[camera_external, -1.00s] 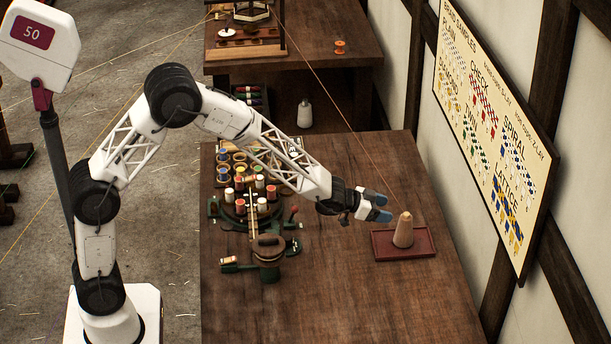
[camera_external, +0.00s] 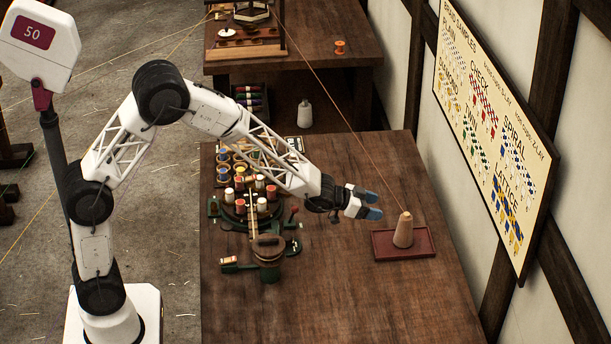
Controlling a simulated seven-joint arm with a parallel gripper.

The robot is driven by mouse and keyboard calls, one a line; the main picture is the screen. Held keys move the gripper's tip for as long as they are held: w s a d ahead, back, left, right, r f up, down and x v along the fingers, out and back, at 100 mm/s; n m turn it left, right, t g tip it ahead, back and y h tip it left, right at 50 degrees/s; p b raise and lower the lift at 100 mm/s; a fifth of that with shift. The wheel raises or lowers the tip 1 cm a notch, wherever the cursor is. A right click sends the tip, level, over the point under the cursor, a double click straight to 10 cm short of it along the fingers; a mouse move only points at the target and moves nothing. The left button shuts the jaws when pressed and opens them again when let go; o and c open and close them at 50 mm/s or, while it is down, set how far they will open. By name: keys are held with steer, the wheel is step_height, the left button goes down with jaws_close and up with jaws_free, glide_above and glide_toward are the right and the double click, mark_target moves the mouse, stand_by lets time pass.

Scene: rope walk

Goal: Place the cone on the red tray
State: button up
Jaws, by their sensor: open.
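The tan cone (camera_external: 403,232) stands upright on the red tray (camera_external: 384,250), inside its rim. A thread runs from the top of the cone up and left towards the back table. My gripper (camera_external: 375,205) is open and empty, with blue fingertips. It is to the left of the cone and a little above it, apart from it.
A green braiding stand with several coloured bobbins (camera_external: 262,205) is on the table left of my gripper. The wooden table (camera_external: 350,300) is clear in front of the tray. A braid sample board (camera_external: 497,130) hangs on the right wall.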

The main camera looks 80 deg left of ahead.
stand_by(0.3)
steer(key=s+d+r+g+y, duration=0.1)
steer(key=s+d+r+g, duration=0.1)
steer(key=s+d+r, duration=0.3)
steer(key=s+d+r+g, duration=0.1)
steer(key=s+r, duration=0.3)
steer(key=s, duration=0.4)
steer(key=s+d+r+g+y, duration=0.1)
steer(key=s+d+r+g, duration=0.1)
steer(key=s+d+r, duration=0.3)
steer(key=s+d+r+g+h, duration=0.1)
steer(key=s+d+g, duration=0.2)
steer(key=s, duration=1.5)
steer(key=s+d+r+g+h, duration=0.1)
steer(key=s+d+g, duration=0.2)
steer(key=s, duration=1.6)
steer(key=d, duration=0.3)
steer(key=shift+d, duration=0.2)
